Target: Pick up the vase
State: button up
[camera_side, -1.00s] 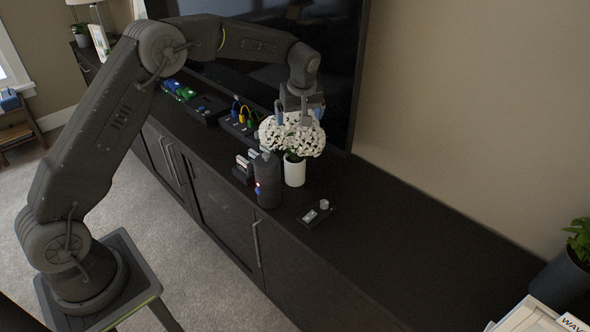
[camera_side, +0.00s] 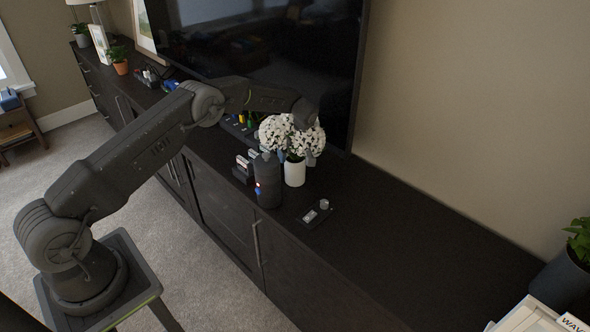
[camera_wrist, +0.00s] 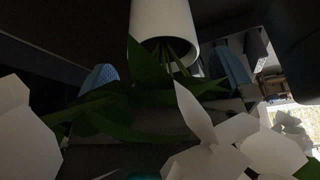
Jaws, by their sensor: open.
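The white vase (camera_side: 294,174) stands upright on the dark cabinet, with a bunch of white flowers (camera_side: 288,134) in it. In the wrist view the vase (camera_wrist: 164,22) is at the top centre, its open rim and green stems towards the camera. My gripper (camera_side: 297,157) is open and down among the flowers. Its blue fingertips show on either side of the stems in the wrist view, near the rim. Leaves and white petals hide parts of the fingers. I cannot tell whether a finger touches the vase.
A dark cylindrical speaker (camera_side: 268,180) stands close to the left of the vase. A small dark device with a knob (camera_side: 316,213) lies in front. The television (camera_side: 262,62) rises behind.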

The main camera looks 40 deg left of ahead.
aim_at(295, 157)
jog(key=x, duration=0.5)
jog(key=shift+s+f, duration=0.1)
jog(key=shift+s, duration=0.1)
jog(key=c, duration=1.1)
jog(key=shift+c, duration=0.5)
